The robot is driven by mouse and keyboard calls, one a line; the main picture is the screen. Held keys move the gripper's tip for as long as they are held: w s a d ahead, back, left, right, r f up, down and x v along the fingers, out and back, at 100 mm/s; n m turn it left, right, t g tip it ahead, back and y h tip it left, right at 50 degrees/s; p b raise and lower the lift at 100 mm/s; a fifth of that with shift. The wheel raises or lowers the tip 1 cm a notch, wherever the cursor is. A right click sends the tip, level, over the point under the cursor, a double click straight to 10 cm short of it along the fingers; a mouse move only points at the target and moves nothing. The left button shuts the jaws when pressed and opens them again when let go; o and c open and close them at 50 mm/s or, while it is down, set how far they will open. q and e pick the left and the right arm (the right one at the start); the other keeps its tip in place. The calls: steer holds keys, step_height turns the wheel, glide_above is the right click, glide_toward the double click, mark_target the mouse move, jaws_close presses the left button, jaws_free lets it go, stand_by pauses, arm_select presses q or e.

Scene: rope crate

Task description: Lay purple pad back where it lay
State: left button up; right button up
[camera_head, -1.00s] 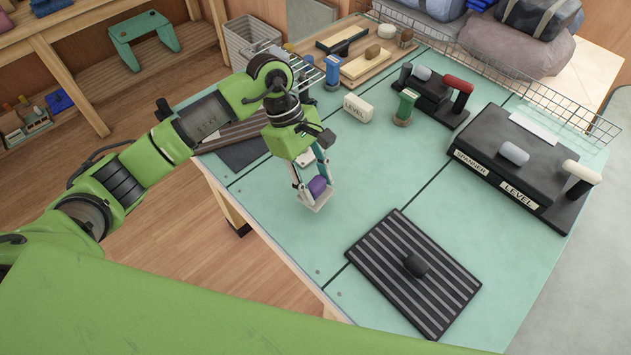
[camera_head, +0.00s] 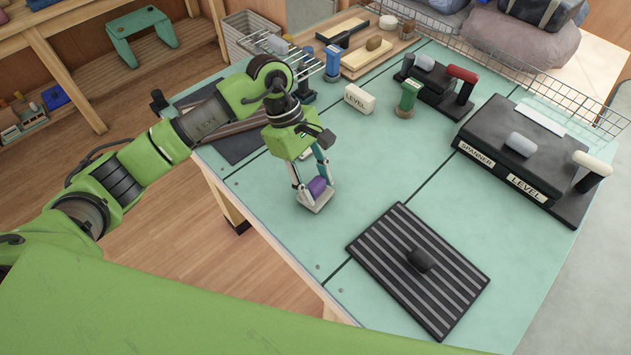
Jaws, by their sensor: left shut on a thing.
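The purple pad (camera_head: 317,186) is a small rounded block between the fingers of my left gripper (camera_head: 315,197). The gripper is shut on it and points down over the left part of the green table top (camera_head: 370,190). I cannot tell whether the pad touches the table. My right gripper is not in view.
A wire fence (camera_head: 520,75) edges the back. The table middle is clear.

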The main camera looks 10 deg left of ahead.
arm_select(q)
steer(key=shift+f+b, duration=0.45)
steer(key=o, duration=1.2)
steer(key=shift+o, duration=0.2)
steer(key=v, duration=1.2)
